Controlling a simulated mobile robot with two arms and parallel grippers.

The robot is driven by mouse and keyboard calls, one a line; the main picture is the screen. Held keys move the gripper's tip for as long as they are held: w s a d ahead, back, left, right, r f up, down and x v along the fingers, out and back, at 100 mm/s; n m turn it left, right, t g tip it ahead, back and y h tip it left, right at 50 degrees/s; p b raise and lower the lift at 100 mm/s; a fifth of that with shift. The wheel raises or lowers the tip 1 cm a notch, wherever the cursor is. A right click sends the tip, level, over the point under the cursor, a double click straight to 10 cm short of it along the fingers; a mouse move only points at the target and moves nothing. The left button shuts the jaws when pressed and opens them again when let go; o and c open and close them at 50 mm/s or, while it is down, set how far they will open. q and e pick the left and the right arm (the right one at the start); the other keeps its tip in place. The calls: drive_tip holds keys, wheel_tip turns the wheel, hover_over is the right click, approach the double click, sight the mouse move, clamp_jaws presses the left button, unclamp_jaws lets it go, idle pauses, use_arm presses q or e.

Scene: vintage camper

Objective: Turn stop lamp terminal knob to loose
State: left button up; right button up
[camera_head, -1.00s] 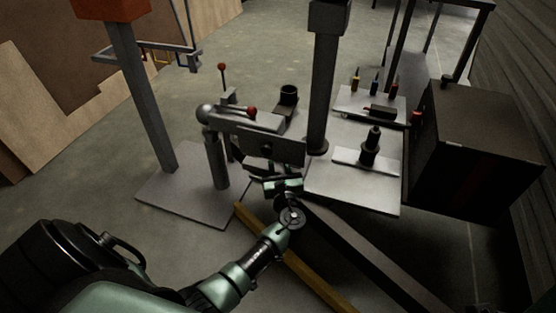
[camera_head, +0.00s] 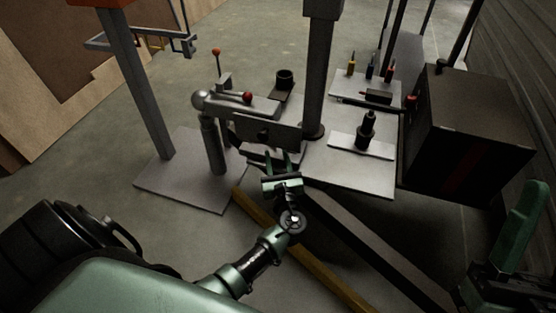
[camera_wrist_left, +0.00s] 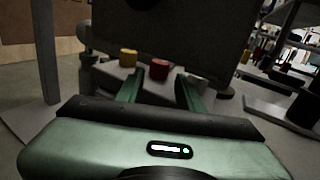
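In the left wrist view a red knob (camera_wrist_left: 159,68) shows between and beyond the fingers of my left gripper (camera_wrist_left: 160,80), under a dark upright plate (camera_wrist_left: 170,35). A yellow knob (camera_wrist_left: 128,57) is just left of it. No label is readable, so I cannot tell which is the stop lamp terminal. The fingers are apart and empty, and no contact with the red knob is visible. In the head view my left gripper (camera_head: 284,158) points at the underside of the grey plate assembly (camera_head: 266,133); the knobs are hidden there. Part of my right gripper (camera_head: 522,215) shows at lower right.
A grey post (camera_head: 322,80) stands right of the assembly. A metal bench plate (camera_head: 350,175) carries a black fitting (camera_head: 367,130). A black box (camera_head: 470,130) is at right. A dark beam (camera_head: 365,240) and yellow bar (camera_head: 310,265) run below my left arm.

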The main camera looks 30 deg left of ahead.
use_arm(q)
drive_tip(key=shift+v, duration=1.25)
use_arm(e)
drive_tip(key=shift+w+a+f+g, duration=0.1)
drive_tip(key=shift+w+f+g, duration=0.3)
drive_tip(key=shift+w, duration=0.2)
drive_tip(key=shift+w+a+f+g, duration=0.1)
drive_tip(key=shift+w+f+g, duration=0.3)
drive_tip(key=shift+w, duration=0.2)
